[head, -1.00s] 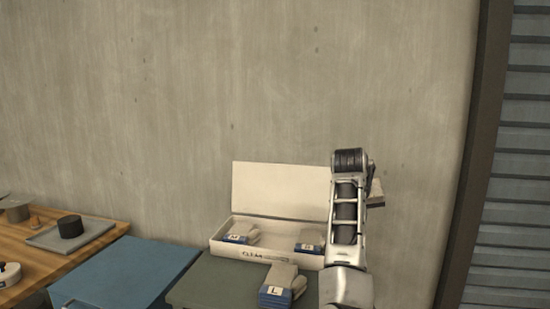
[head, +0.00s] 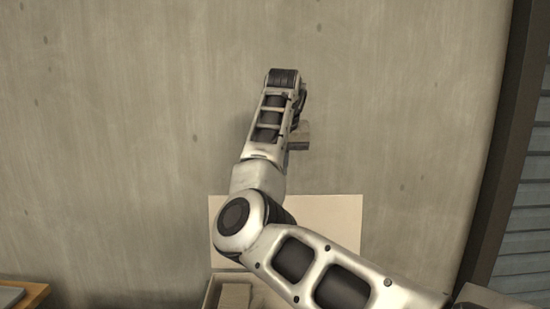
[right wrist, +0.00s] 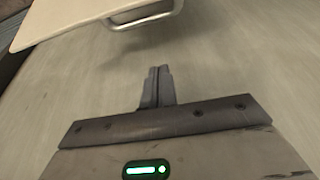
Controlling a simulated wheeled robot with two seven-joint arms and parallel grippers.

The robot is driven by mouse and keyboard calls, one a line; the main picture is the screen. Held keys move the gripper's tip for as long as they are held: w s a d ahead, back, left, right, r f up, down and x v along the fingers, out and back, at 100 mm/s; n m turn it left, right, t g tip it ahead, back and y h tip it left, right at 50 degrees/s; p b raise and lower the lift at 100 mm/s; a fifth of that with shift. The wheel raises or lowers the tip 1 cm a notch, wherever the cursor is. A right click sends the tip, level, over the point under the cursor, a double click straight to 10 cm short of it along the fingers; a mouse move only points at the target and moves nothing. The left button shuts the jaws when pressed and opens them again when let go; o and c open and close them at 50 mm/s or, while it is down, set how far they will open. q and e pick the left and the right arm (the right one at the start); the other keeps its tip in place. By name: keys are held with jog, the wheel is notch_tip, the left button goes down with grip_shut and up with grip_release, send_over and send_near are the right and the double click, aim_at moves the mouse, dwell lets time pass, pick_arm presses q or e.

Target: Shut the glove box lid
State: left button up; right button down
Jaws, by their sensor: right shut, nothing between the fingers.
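The glove box lid (head: 335,215) stands open, upright against the wall, in the head view. Its left and middle parts are partly hidden by my right arm. In the right wrist view the pale lid (right wrist: 75,22) shows at the upper left with a metal handle (right wrist: 150,17) on it. The glove box (head: 213,288) shows only as a strip at the bottom of the head view. My right gripper (right wrist: 158,75) is shut and empty, apart from the lid and handle. In the head view it (head: 300,140) is raised above the lid's top edge, mostly hidden by my wrist. My left gripper is not in view.
The concrete wall (head: 120,150) stands close behind the box and lid. A corner of a wooden table (head: 30,292) with a grey tray (head: 10,297) shows at the lower left. A dark frame and slatted shutter (head: 530,190) are at the right.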

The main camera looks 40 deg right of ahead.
notch_tip(320, 180, down, 6)
jog(key=s+a+p, duration=0.1)
dwell(0.4)
jog(key=shift+a, duration=0.1)
